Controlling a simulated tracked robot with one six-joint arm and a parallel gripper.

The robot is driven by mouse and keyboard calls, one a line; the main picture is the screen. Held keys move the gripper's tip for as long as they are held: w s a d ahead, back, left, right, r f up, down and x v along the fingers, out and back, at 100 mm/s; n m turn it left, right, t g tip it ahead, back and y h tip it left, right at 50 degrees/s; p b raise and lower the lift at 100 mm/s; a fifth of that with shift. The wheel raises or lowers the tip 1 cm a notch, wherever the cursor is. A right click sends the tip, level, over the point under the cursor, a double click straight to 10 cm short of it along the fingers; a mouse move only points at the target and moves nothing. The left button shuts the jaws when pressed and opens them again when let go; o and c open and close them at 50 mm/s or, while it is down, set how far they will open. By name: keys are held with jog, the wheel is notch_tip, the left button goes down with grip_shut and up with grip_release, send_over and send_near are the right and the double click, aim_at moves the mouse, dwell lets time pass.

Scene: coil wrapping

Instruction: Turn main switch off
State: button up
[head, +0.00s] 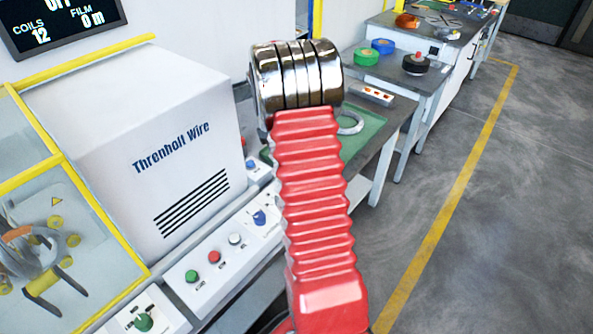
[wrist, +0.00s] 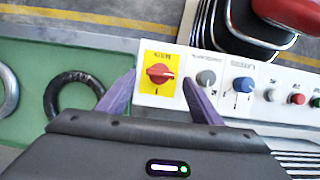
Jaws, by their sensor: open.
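The main switch (wrist: 160,74) is a red rotary knob on a yellow plate, at the end of the white control panel in the wrist view. Its handle lies roughly crosswise in that picture. My gripper (wrist: 158,88) is open, with its two purple fingers on either side of the yellow plate. I cannot tell whether the fingertips touch the panel. In the head view my red arm hides the gripper and the main switch.
Beside the switch sit a grey knob (wrist: 206,78), a blue knob (wrist: 243,85) and push buttons, including a red one (wrist: 297,99). A green mat (wrist: 30,60) holds a dark ring (wrist: 82,92). The white Threnholt Wire machine (head: 140,140) stands behind the panel.

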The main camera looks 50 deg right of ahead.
jog(key=v, duration=1)
dwell(0.4)
